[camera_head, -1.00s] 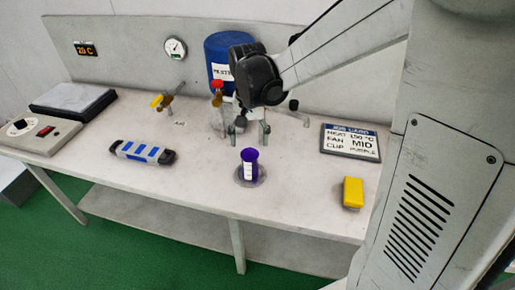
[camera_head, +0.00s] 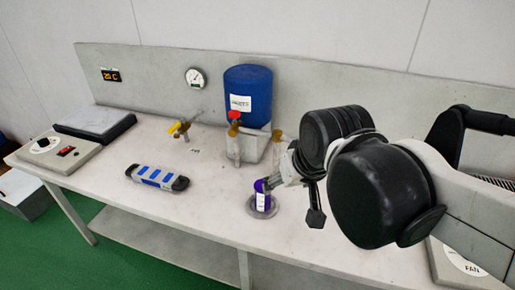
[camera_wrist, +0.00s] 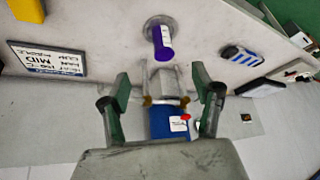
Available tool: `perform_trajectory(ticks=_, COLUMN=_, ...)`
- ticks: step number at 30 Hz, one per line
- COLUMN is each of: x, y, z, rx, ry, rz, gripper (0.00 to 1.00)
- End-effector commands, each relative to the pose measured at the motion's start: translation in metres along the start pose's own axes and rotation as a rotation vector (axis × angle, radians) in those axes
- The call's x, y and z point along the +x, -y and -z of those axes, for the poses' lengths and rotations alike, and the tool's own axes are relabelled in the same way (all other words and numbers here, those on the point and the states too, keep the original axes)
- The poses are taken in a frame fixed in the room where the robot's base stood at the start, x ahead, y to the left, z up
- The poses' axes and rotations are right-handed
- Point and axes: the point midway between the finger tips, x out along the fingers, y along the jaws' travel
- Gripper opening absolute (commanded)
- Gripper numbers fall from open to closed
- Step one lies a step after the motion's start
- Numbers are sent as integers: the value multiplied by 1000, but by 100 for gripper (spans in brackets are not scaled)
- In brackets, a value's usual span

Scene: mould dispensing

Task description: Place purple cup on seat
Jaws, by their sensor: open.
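The purple cup (camera_head: 261,201) with a white label stands upright on a round grey seat (camera_head: 276,212) on the bench. Its lower part is within the ring of the seat in the head view. The cup (camera_wrist: 162,46) and seat (camera_wrist: 151,20) also show at the top of the wrist view. My gripper (camera_head: 296,198) is to the right of the cup in the head view, and one finger overlaps the cup's edge there. In the wrist view my gripper (camera_wrist: 160,87) has its fingers spread wide with nothing between them, and the cup is beyond the fingertips, apart from them.
A blue drum (camera_head: 248,88) and brass-coloured taps (camera_head: 234,131) stand behind the cup. A blue-striped block (camera_head: 158,178) lies to the left. A sign board (camera_wrist: 47,58) and a yellow block (camera_wrist: 28,9) show in the wrist view. The bench front left of the cup is clear.

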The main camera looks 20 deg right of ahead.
Motion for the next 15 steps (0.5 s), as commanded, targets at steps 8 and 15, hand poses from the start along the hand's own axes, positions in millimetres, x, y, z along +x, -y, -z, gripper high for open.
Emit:
perform_trajectory(ticks=8, x=-11, y=-1, z=-22, rx=-51, ry=-88, rz=3, gripper=62)
perform_trajectory(ticks=15, x=-12, y=-1, z=-23, rx=-57, ry=-98, rz=3, gripper=62)
